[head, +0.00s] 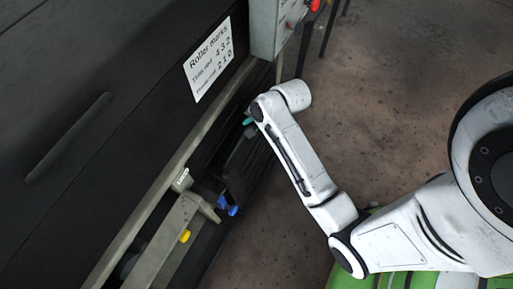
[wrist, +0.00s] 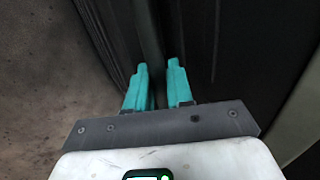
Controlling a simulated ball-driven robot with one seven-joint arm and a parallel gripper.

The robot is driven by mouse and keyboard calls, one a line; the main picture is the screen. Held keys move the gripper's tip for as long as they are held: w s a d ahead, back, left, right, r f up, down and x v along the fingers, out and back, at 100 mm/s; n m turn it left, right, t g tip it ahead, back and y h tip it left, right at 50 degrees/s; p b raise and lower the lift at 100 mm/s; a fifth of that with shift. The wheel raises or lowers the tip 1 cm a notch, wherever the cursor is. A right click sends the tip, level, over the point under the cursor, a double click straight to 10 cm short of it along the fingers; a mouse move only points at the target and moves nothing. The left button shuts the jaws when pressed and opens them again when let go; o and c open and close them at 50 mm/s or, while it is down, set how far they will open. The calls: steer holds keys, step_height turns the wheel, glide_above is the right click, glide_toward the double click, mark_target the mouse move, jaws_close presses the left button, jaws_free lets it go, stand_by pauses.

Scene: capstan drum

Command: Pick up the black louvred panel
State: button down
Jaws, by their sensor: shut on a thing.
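The black louvred panel (head: 243,162) stands steeply at the front of the dark machine in the head view, partly behind my forearm. My gripper (head: 248,121) is at its upper part; only a bit of a teal finger shows there. In the wrist view, the two teal fingers of my gripper (wrist: 158,72) stand on either side of a narrow dark edge of the panel (wrist: 150,35). They are shut on it. The panel's lower end and the exact contact are hard to make out in the dark.
The large black machine housing (head: 75,110) fills the left, with a white roller marks label (head: 209,60). A grey beam (head: 165,240) with a yellow knob (head: 185,236) and a blue part (head: 229,207) lie near the panel's lower end. Brown floor (head: 385,95) is open to the right.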

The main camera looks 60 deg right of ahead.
steer(key=shift+r, duration=0.1)
stand_by(0.3)
steer(key=shift+r, duration=0.1)
steer(key=shift+w+r+p, duration=0.1)
steer(key=shift+r+p, duration=0.9)
steer(key=shift+r, duration=0.3)
steer(key=s+d+r+p, duration=0.6)
steer(key=s+d+r, duration=0.2)
steer(key=s+r, duration=0.2)
steer(key=shift+s+r, duration=0.15)
steer(key=shift+s, duration=0.6)
